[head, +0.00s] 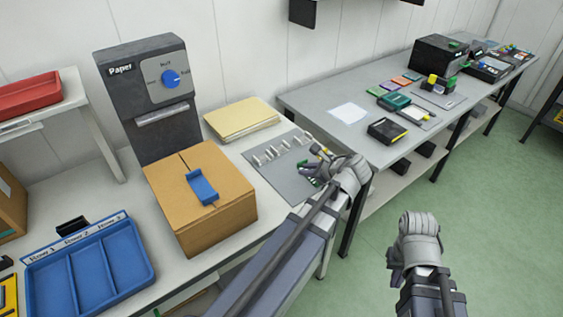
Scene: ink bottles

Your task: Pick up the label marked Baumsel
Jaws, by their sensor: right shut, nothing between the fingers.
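Several small white pieces (264,157), perhaps labels, stand in a row on a grey mat (292,188) on the white bench. They are too small to read, so I cannot tell which is marked Baumsel. My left gripper (313,166) is over the right part of the mat, right of the white pieces. Its fingers are small and partly hidden by the wrist, and I cannot tell whether they are open. My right gripper (396,272) is shut and empty, low over the green floor, away from the benches.
A cardboard box (226,217) with a blue piece on top stands left of the mat. Behind are a grey paper machine (166,143) and a paper stack (240,124). A blue sectioned tray (118,248) sits front left. The grey table (310,101) holds ink pads and boxes.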

